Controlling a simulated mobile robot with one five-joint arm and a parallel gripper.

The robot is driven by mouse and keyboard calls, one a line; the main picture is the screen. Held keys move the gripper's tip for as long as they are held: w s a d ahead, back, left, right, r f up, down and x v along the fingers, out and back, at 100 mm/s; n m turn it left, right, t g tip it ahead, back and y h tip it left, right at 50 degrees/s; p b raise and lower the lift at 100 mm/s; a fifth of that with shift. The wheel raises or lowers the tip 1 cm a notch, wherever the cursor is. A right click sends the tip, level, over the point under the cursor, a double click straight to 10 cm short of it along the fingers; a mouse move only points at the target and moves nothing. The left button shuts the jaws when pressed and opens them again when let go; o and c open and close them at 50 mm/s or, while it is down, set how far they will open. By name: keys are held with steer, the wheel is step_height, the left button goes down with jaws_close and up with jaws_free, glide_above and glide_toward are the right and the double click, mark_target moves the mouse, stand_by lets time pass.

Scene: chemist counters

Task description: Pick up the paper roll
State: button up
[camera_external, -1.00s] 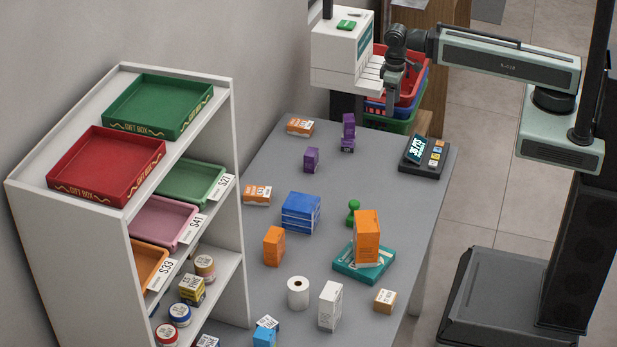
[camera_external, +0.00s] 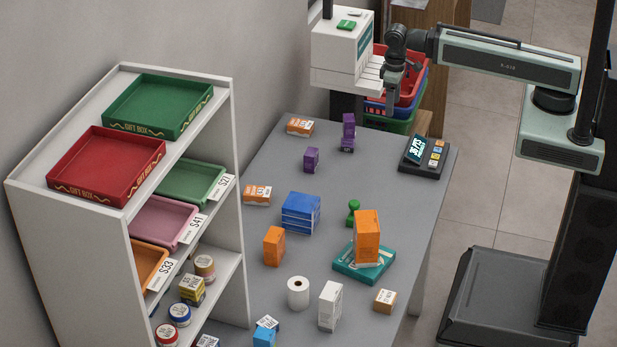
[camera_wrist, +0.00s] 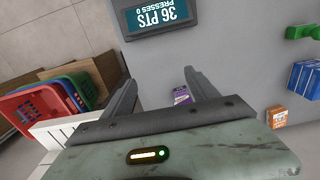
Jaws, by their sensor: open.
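The white paper roll (camera_external: 298,292) stands upright on the grey counter in the external view, near its front, between an orange box and a white box. My gripper (camera_external: 391,98) is at the far end of the counter, above it, well away from the roll. In the wrist view my gripper (camera_wrist: 160,92) has its two fingers spread apart, with nothing between them but counter and a small purple box (camera_wrist: 181,95) beyond. The roll does not show in the wrist view.
A white box (camera_external: 330,306) stands just right of the roll, and an orange box (camera_external: 274,246) behind it. A teal box (camera_external: 349,269) lies under a tall orange box (camera_external: 367,237). The white shelf (camera_external: 235,200) borders the counter's left. A display device (camera_external: 424,157) sits at right.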

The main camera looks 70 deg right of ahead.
steer(key=shift+o, duration=0.9)
